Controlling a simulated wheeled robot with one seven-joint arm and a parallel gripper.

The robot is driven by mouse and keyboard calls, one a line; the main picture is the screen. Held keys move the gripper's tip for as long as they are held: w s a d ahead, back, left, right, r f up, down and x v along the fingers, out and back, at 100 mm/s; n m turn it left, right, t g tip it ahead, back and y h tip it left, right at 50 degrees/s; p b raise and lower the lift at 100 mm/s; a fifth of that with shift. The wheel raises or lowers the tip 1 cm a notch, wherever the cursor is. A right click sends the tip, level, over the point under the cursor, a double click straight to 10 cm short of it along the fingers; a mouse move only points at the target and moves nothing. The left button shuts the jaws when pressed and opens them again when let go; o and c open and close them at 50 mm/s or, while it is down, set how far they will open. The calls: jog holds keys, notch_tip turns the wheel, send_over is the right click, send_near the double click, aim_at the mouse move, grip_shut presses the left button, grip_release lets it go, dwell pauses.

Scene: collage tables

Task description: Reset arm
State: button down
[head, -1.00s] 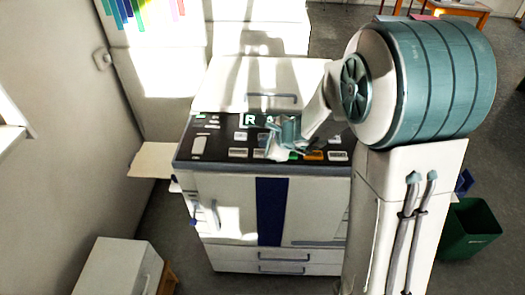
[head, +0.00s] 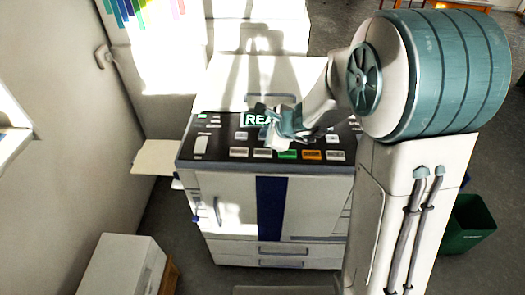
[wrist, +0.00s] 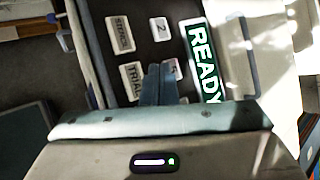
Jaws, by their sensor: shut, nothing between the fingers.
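The copier-like machine (head: 228,210) stands in front of me, with a dark control panel (head: 215,128) on top. The panel carries a lit READY display (head: 250,118), partly hidden by my gripper in the head view. My gripper (head: 262,112) is over the panel, shut and empty, with a green key (head: 288,154) and an orange key (head: 312,155) in front of it. In the wrist view my gripper (wrist: 158,75) has its fingers together, beside the READY display (wrist: 203,60) and the keys marked STENCIL (wrist: 120,34) and TRIAL (wrist: 133,80). Contact with the panel cannot be told.
A side tray (head: 158,157) sticks out from the machine's left. A white cabinet (head: 122,265) stands at the lower left, near the wall. A green bin (head: 468,225) stands on the floor at the right. Open floor lies beyond it.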

jog(key=shift+r, duration=0.1)
jog(key=shift+s+r+n, duration=0.25)
jog(key=shift+r+n, duration=0.05)
jog(key=s+d+r+n+g+h, duration=0.1)
jog(key=s+d+r+n+h, duration=0.1)
jog(key=s+d+n, duration=0.3)
jog(key=s+d+r+n+g+h, duration=0.1)
jog(key=s+d+r+n+h, duration=0.1)
jog(key=s+n, duration=0.5)
jog(key=s+d+r+n+g+h, duration=0.1)
jog(key=s+d+r+n, duration=0.3)
jog(key=s, duration=0.8)
jog(key=d+n+h, duration=0.1)
jog(key=d+n, duration=0.1)
jog(key=d, duration=0.1)
jog(key=shift+s+d+r, duration=0.15)
jog(key=shift+s+d, duration=0.1)
jog(key=shift+d, duration=0.05)
